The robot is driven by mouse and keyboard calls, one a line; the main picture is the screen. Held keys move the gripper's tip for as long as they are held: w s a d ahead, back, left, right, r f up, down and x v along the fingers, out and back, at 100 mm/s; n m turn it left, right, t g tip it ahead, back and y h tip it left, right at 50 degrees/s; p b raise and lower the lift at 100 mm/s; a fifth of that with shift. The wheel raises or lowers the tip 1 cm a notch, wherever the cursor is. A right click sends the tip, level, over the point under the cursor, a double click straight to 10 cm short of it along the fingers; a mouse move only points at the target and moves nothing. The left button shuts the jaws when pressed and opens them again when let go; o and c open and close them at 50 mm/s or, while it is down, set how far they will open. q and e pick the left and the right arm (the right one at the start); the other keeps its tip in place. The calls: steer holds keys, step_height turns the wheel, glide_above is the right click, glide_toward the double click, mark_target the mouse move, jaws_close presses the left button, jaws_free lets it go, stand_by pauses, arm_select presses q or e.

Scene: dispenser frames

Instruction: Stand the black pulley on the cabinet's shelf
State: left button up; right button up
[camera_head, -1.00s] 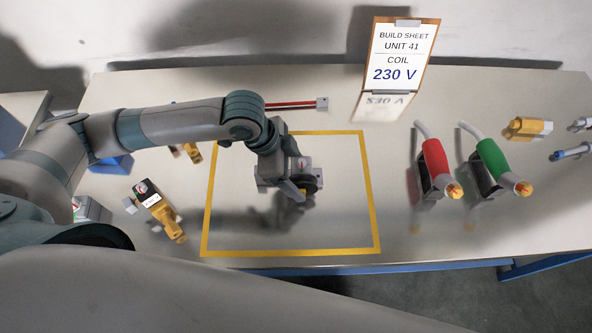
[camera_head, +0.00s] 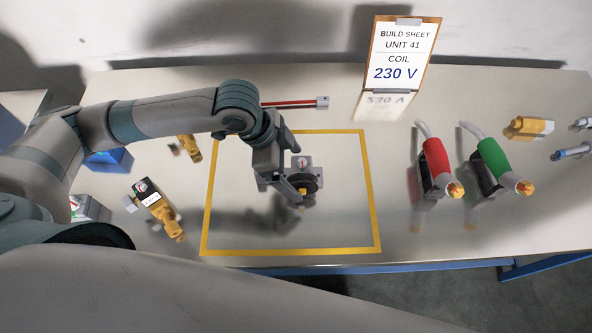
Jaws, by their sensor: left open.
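A dark, round, disc-like part (camera_head: 312,181) shows in the head view at my left gripper, inside the yellow-outlined square; it may be the black pulley, but I cannot tell for sure. A small yellow piece shows at its front. My left gripper (camera_head: 297,183) is open, with its visible finger just left of the disc and partly over it. Whether they touch is unclear. A small light-grey piece with a red mark (camera_head: 304,162) shows just behind the disc. I see no cabinet or shelf in this view. My right gripper is not in view.
A yellow outline (camera_head: 372,200) marks the table's middle. Red (camera_head: 435,158) and green (camera_head: 493,156) handled tools stand at right, with a brass fitting (camera_head: 527,129) behind. A build sheet (camera_head: 400,55) stands at the back. A brass valve (camera_head: 162,212) lies at left. The square's right half is clear.

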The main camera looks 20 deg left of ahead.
arm_select(q)
steer(key=b+v, duration=0.1)
steer(key=v, duration=0.8)
steer(key=shift+r, duration=0.4)
steer(key=shift+s+a, duration=0.1)
